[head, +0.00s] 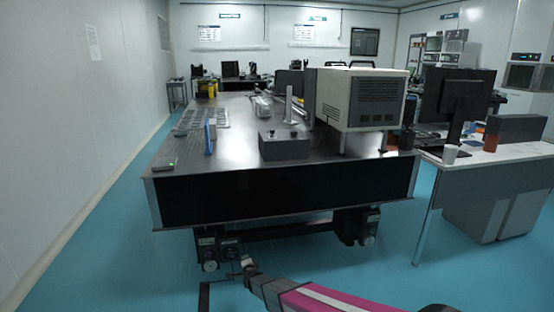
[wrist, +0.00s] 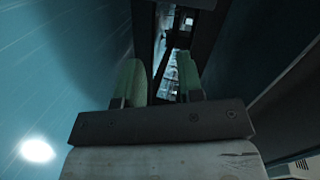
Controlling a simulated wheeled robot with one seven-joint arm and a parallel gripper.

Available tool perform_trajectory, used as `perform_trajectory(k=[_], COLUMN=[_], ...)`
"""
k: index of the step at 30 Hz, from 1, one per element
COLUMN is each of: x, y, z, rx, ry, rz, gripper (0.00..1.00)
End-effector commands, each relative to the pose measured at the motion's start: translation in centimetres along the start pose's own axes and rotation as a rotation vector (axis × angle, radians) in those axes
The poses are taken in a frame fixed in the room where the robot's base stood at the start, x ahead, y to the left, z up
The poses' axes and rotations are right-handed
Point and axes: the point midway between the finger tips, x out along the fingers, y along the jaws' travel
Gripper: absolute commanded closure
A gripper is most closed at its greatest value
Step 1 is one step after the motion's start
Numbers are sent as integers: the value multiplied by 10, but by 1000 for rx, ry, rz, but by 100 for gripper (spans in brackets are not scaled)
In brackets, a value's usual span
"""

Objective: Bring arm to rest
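My arm reaches in from the bottom right of the head view, with a pink and white link low over the blue floor. My gripper (head: 240,268) is at its far end, low in front of the optical table (head: 280,197) and below its tabletop. In the wrist view my gripper (wrist: 161,76) has two pale green fingers standing apart. Nothing shows held between them. Fine detail of the fingers is too small to tell in the head view.
A grey box (head: 284,148) and a large white instrument (head: 362,98) stand on the optical table. A white desk (head: 490,155) with a monitor (head: 456,95) is at right. Blue floor (head: 125,235) is clear at left, beside the white wall (head: 75,120).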

Motion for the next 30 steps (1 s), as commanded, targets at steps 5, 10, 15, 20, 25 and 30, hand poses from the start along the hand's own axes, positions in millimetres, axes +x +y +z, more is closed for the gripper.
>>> perform_trajectory(k=[5,10,15,20,25,30], x=[-49,-108,-184,-271,-356,-404], y=[-28,-42,-52,-60,-68,-74], z=[-69,-129,-186,-234,-269,-286], rx=[-221,-431,-617,-758,-849,-883], ry=[-103,-238,-404,-587,-781,-903], rz=[201,398,589,758,898,968], gripper=[66,66,66,66,66,66])
